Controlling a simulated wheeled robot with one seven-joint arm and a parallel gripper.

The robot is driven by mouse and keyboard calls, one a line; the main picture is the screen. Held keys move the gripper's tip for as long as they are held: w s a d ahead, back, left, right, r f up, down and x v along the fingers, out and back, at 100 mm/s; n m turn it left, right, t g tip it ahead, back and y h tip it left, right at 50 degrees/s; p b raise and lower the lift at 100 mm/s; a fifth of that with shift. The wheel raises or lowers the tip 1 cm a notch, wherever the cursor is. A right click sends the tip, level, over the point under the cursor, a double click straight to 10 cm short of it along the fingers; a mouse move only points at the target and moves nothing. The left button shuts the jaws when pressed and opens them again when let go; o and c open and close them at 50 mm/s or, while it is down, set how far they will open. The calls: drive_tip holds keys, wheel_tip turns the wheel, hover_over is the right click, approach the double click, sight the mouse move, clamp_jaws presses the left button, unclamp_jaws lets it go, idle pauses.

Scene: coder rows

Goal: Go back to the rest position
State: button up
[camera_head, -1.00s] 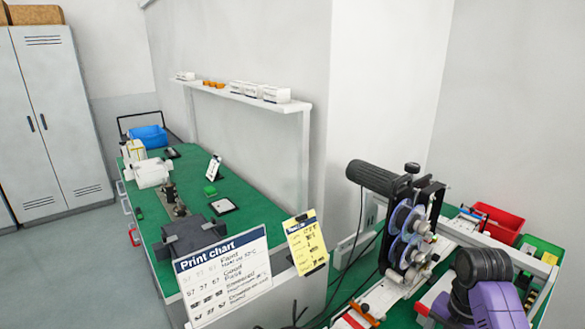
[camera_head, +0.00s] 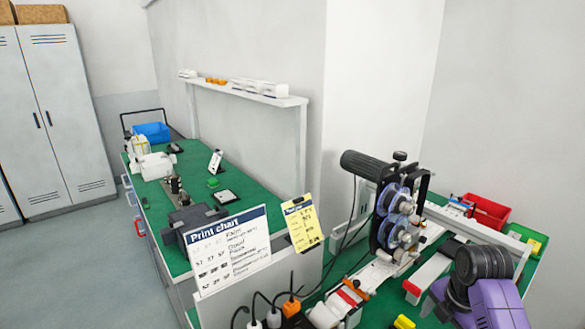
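My arm shows at the lower right in the head view as a dark ribbed joint and purple links, over the near right end of the green bench (camera_head: 385,312). My gripper is outside the picture, so its fingers and anything in them are hidden. The coder machine (camera_head: 397,215), with a black motor and purple-grey reels, stands on this bench left of my arm.
A red bin (camera_head: 487,211) and a green bin (camera_head: 527,238) stand at the bench's back right. A print chart (camera_head: 228,249) and yellow note (camera_head: 302,223) stand before a second green bench (camera_head: 240,186). Grey lockers (camera_head: 58,115) stand at left, with clear floor before them.

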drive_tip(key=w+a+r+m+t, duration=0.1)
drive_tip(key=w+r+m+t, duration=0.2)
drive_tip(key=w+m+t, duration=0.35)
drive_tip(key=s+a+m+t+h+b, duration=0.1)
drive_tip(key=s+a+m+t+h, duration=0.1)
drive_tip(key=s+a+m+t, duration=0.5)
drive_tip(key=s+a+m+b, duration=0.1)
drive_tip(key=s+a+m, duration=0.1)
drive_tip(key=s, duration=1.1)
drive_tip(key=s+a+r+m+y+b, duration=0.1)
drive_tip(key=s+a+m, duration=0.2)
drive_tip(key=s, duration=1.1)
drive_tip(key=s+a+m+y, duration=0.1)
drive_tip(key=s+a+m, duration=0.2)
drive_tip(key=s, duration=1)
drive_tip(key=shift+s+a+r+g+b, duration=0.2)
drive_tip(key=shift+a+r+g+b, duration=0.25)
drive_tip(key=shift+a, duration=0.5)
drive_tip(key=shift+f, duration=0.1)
